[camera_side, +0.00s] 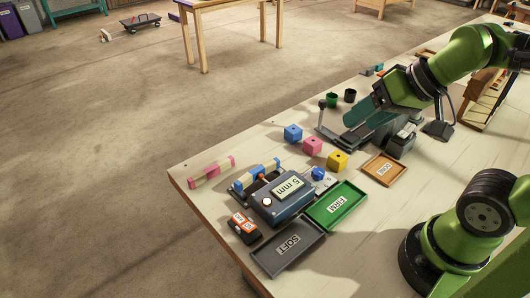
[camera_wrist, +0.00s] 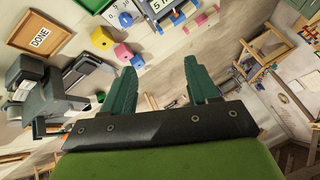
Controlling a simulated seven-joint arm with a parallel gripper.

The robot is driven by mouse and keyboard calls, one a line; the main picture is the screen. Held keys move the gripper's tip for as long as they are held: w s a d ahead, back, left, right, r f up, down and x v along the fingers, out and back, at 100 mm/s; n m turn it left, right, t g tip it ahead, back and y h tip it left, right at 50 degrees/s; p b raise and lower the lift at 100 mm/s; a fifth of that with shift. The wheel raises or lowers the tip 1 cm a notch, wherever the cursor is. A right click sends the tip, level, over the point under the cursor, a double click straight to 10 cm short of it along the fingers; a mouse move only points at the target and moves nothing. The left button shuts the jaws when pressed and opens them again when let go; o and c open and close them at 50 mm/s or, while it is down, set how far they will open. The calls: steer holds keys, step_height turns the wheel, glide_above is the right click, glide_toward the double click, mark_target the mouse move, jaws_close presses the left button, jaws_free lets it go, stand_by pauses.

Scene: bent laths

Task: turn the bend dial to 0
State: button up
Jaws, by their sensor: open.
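The grey-blue gauge box (camera_side: 284,204) stands near the table's front left, and its display (camera_side: 289,186) reads 5 mm. A blue knob (camera_side: 318,174) at its right side looks like the bend dial; its setting is too small to read in the side view. In the wrist view a blue knob (camera_wrist: 125,19) sits by a white plate with figures at the top edge, partly cut off; I cannot tell where it points. My gripper (camera_side: 358,114) is open and empty, above the table well to the right of and behind the knob. Its teal fingers (camera_wrist: 162,82) are spread apart in the wrist view.
Blue (camera_side: 293,132), pink (camera_side: 312,146) and yellow (camera_side: 337,160) cubes stand between gripper and box. Green FIRM (camera_side: 356,192), grey SOFT (camera_side: 264,258) and orange DONE (camera_side: 372,165) trays lie nearby. A pink-and-cream lath (camera_side: 211,172) lies left. A black-knobbed lever (camera_side: 322,105) stands near my gripper.

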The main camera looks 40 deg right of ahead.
mark_target(319, 171)
steer(key=w+d+f+m+g+y, duration=0.2)
steer(key=w+d+f+m+g, duration=0.45)
steer(key=m, duration=1.25)
steer(key=shift+m+t, duration=0.3)
steer(key=shift+t, duration=0.55)
steer(key=x, duration=0.5)
steer(key=d+x, duration=0.1)
steer(key=x, duration=1)
steer(key=shift+w+d+f, duration=0.25)
steer(key=shift+d+f, duration=0.05)
steer(key=shift+f, duration=0.15)
steer(key=shift+c, duration=0.3)
steer(key=c, duration=1)
